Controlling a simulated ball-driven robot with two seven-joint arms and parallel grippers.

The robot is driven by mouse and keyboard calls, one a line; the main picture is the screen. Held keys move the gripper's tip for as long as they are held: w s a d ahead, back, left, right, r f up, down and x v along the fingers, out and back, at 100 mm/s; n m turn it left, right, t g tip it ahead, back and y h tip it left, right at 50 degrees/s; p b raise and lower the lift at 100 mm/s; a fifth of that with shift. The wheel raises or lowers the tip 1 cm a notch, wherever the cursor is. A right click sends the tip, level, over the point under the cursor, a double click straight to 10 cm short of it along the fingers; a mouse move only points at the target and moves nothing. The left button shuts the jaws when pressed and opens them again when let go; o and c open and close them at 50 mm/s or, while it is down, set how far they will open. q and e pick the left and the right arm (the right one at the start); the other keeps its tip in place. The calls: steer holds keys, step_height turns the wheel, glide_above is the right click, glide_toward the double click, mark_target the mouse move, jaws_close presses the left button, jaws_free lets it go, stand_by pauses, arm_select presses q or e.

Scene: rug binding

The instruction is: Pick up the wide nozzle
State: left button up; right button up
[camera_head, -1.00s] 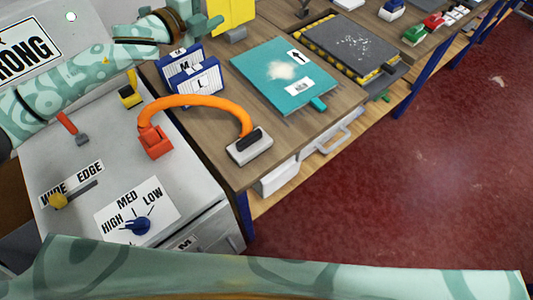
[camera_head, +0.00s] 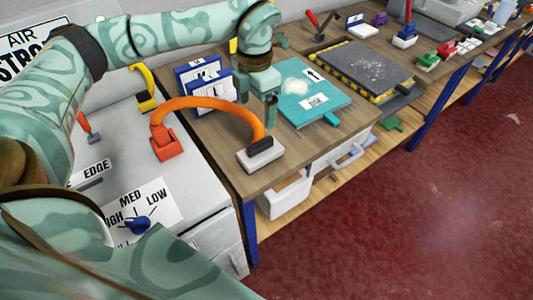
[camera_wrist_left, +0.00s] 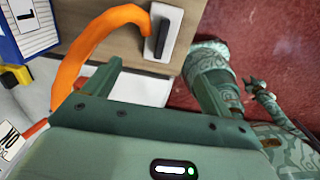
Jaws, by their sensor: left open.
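A flat black nozzle (camera_head: 262,145) at the end of the orange hose lies on a light grey block (camera_head: 262,156) at the front edge of the wooden bench. I cannot read a label that marks it as the wide one. It also shows in the left wrist view (camera_wrist_left: 162,38). My left gripper (camera_head: 262,113) points down behind it, between the blue rack and the teal board. In the wrist view the nozzle lies beyond the fingers. My right gripper is not clearly shown.
The orange hose (camera_head: 205,102) arches from a red fitting (camera_head: 163,142) on the grey machine. A blue rack (camera_head: 205,82) stands close left of the gripper. A teal board (camera_head: 325,92) lies to its right. A dark pad (camera_head: 365,68) with yellow-black edging is farther right.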

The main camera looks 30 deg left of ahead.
mark_target(260, 142)
arm_select(q)
step_height(260, 142, down, 10)
steer(key=shift+f+b, duration=0.1)
steer(key=shift+b, duration=1.05)
steer(key=f, duration=0.1)
steer(key=f+b, duration=0.1)
steer(key=f, duration=0.3)
steer(key=shift+w+d+f+b, duration=0.15)
steer(key=shift+w+f+b, duration=0.05)
steer(key=shift+w+b, duration=0.15)
steer(key=shift+r, duration=0.1)
arm_select(e)
steer(key=f, duration=0.2)
steer(key=s+f, duration=0.1)
steer(key=f, duration=0.1)
steer(key=shift+s, duration=0.2)
arm_select(q)
steer(key=c, duration=1.3)
steer(key=shift+r, duration=0.1)
